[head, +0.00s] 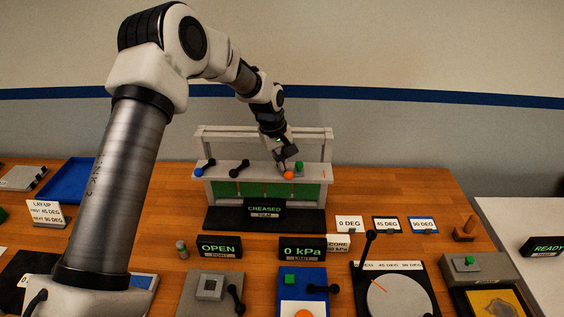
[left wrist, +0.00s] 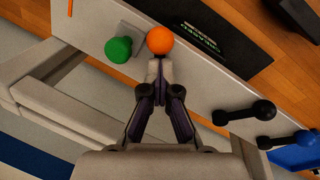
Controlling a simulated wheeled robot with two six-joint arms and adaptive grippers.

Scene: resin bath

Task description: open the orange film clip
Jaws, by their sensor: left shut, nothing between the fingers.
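The orange film clip shows as an orange ball-shaped knob (head: 289,175) on the shelf of the white frame at the back of the table. In the left wrist view the orange knob (left wrist: 160,40) is right at my fingertips. My left gripper (head: 287,160) reaches down over the shelf beside the knob. In the left wrist view the left gripper (left wrist: 159,68) is shut with nothing between its fingers, its tips touching or nearly touching the knob. Whether they touch I cannot tell. My right gripper is not in view.
A green knob (left wrist: 118,49) stands close beside the orange one. Black dumbbell-shaped handles (head: 239,168) and a blue knob (head: 199,173) sit along the same shelf (head: 222,171). A black sign reading "CREASED FILM" (head: 265,209) stands in front. Bare wood lies right of the frame (head: 400,185).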

